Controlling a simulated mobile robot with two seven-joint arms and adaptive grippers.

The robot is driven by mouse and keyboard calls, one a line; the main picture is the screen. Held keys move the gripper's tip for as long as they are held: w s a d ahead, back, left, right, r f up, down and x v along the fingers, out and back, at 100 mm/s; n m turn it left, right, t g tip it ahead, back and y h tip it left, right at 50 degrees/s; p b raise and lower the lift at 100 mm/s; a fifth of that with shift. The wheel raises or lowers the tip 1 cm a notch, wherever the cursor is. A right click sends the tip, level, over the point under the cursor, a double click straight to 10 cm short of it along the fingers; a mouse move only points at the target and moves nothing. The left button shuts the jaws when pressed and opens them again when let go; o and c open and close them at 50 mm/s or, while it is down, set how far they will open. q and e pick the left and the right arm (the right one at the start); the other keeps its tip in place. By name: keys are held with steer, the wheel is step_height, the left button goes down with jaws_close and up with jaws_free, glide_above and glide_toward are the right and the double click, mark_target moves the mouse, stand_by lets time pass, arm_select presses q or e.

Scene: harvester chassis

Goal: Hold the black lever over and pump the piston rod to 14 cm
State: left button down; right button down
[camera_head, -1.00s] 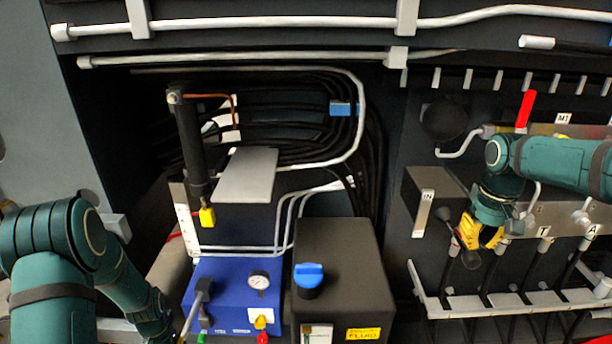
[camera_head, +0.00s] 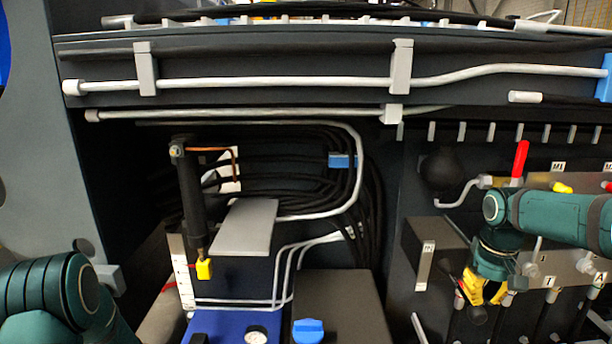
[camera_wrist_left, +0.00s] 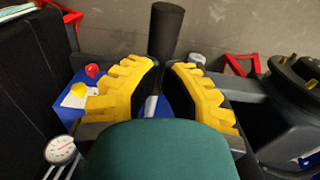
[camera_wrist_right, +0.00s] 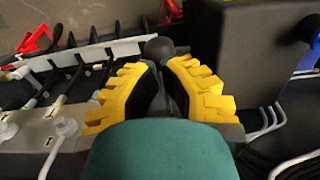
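A black cylinder (camera_head: 190,200) hangs at the left of the recess. Its short visible piston rod (camera_head: 201,254) ends at a yellow block (camera_head: 204,269) beside a white scale (camera_head: 182,270), too small to read. My right gripper (camera_head: 474,290) is shut on the black lever, whose round knob (camera_head: 478,316) sticks out past the fingertips; it also shows in the right wrist view (camera_wrist_right: 158,48). My left gripper (camera_wrist_left: 164,68) is closed around the pump handle (camera_wrist_left: 165,30), with its black grip beyond the fingertips. In the head view my left gripper is out of the picture.
The blue pump unit (camera_head: 225,325) carries a gauge (camera_head: 256,336). Beside it stands a dark tank (camera_head: 345,300) with a blue cap (camera_head: 308,330). A grey plate (camera_head: 246,226) juts out right of the cylinder. A red lever (camera_head: 520,160) stands above my right forearm.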

mark_target(474, 322)
stand_by(0.5)
steer(key=shift+f, duration=3.8)
arm_select(q)
steer(key=shift+f, duration=0.1)
steer(key=shift+w+f, duration=0.5)
steer(key=shift+f, duration=6.2)
steer(key=r, duration=0.8)
steer(key=s+r, duration=0.1)
steer(key=r, duration=0.3)
steer(key=shift+r, duration=0.3)
steer(key=shift+f, duration=0.1)
